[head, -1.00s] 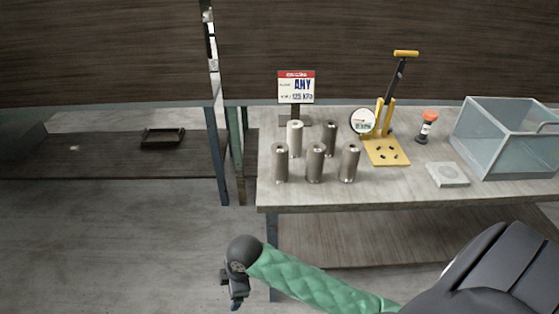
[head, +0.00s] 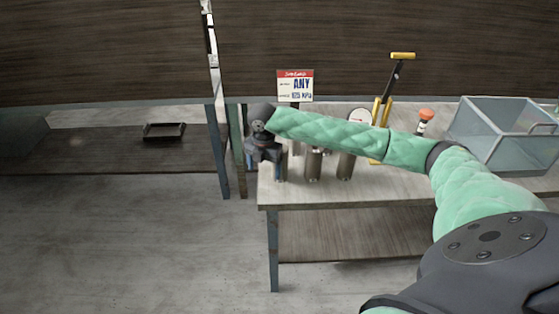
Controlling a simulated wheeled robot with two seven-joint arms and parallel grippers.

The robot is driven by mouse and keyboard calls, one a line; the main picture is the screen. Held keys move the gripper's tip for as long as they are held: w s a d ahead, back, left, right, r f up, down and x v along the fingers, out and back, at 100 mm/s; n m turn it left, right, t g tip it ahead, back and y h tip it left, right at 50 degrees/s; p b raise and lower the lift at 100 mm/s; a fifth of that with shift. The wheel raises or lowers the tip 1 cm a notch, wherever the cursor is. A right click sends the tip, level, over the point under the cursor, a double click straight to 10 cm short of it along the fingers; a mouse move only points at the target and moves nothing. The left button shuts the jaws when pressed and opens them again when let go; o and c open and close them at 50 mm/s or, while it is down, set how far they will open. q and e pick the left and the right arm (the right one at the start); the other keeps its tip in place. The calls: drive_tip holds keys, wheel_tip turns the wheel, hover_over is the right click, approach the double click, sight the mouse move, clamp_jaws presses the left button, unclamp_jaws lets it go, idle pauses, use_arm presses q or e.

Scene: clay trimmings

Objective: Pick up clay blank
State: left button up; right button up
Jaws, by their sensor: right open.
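Several upright cylinders, seemingly the clay blanks, stand near the left end of the table. The front-middle cylinder (head: 314,166) and front-right cylinder (head: 346,166) show below my right arm, their tops partly covered. The front-left cylinder (head: 283,170) is mostly hidden by my right gripper. The back cylinders, one paler, are largely behind the arm. My right gripper (head: 267,166) is open at the table's left end, beside or just over the front-left cylinder; I cannot tell whether it touches it. My left gripper is out of view.
A yellow-handled press (head: 382,112) with a round gauge (head: 359,115), an orange-topped bottle (head: 425,118) and a clear bin (head: 500,140) stand further right. A post (head: 216,100) rises left of the table (head: 340,195).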

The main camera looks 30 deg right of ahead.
drive_tip(key=shift+n, duration=0.4)
drive_tip(key=d+r, duration=0.2)
drive_tip(key=w+d+r, duration=0.1)
drive_tip(key=d+r, duration=0.2)
drive_tip(key=w+d+r+p, duration=0.1)
drive_tip(key=d+r, duration=0.2)
drive_tip(key=shift+w+d, duration=0.2)
drive_tip(key=shift+d, duration=0.15)
wheel_tip(320, 180, down, 2)
drive_tip(key=shift+f+p, duration=0.15)
drive_tip(key=shift+p, duration=0.4)
drive_tip(key=shift+f+p, duration=0.3)
drive_tip(key=f, duration=0.1)
drive_tip(key=f+p, duration=0.1)
drive_tip(key=f, duration=0.1)
drive_tip(key=f+p, duration=0.1)
drive_tip(key=shift+w+a+f, duration=0.2)
drive_tip(key=shift+a+f, duration=0.15)
drive_tip(key=shift+a, duration=0.05)
drive_tip(key=c, duration=1.3)
drive_tip(key=shift+c, duration=0.9)
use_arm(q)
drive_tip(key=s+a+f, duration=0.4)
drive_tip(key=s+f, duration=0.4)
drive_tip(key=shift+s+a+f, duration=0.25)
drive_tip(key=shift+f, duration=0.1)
